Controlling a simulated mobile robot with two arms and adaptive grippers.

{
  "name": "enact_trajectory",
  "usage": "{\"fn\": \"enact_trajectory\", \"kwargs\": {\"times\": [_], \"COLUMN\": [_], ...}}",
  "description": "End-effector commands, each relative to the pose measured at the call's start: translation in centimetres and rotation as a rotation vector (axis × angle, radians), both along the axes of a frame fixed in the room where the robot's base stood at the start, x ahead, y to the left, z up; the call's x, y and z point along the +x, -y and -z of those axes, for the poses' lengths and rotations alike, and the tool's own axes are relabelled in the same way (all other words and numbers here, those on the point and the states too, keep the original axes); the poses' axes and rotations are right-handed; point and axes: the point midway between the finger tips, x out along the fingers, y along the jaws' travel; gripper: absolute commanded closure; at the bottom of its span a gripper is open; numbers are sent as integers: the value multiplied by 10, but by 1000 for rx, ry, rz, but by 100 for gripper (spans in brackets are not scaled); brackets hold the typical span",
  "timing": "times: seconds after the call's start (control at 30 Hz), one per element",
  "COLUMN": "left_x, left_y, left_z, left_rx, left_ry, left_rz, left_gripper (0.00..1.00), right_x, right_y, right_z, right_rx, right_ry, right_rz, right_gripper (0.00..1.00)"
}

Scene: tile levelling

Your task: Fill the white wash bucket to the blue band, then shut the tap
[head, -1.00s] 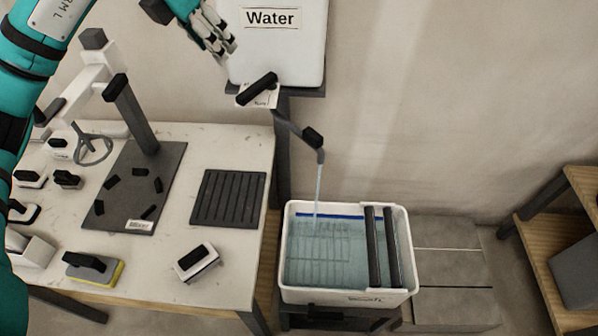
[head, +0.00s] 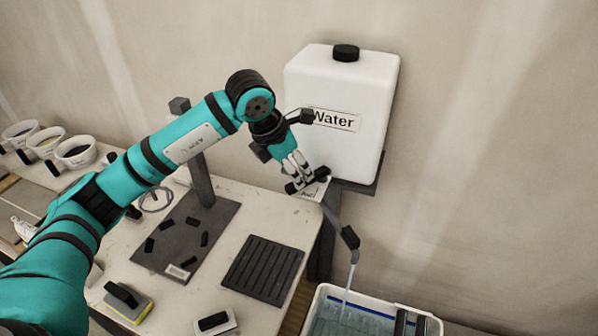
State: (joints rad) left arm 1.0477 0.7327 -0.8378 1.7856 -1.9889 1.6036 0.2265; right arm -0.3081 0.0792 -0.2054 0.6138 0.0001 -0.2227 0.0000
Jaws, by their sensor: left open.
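The white wash bucket (head: 322,290) is at the bottom edge, cut off by the frame, with water (head: 345,322) inside. A blue band runs along its inner back wall near the rim; the exact water level against it is hard to tell here. A thin stream falls from the spout (head: 350,237) into the bucket. The tap's black handle (head: 322,173) is below the white water tank (head: 345,115). My left gripper (head: 299,180) is open, its fingers at the handle and partly hiding it; contact is unclear. My right gripper is out of view.
The worktable (head: 228,190) holds a dark stand with an upright post, a black ribbed mat (head: 263,268), a yellow sponge float (head: 128,300) and a white block tool (head: 215,322). Several white tubs (head: 75,152) stand at the far left. The wall is close behind the tank.

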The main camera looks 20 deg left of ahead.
Motion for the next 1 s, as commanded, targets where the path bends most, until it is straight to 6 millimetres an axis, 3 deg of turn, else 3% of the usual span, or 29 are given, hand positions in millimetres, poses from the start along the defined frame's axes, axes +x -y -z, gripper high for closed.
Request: {"fn": "enact_trajectory", "kwargs": {"times": [0.2,0.63,0.9,1.0], "left_x": [9,13,12,13], "left_y": [7,8,8,8], "left_z": [27,37,36,36], "left_rx": [-1,0,0,0], "left_ry": [-2,1,1,1], "left_rz": [-1,0,0,0], "left_gripper": [56,57,92,100], "right_x": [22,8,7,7], "right_y": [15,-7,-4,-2], "right_z": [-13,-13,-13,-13], "right_rx": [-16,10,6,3], "right_ry": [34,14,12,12], "right_rz": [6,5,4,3], "right_gripper": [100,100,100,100]}}
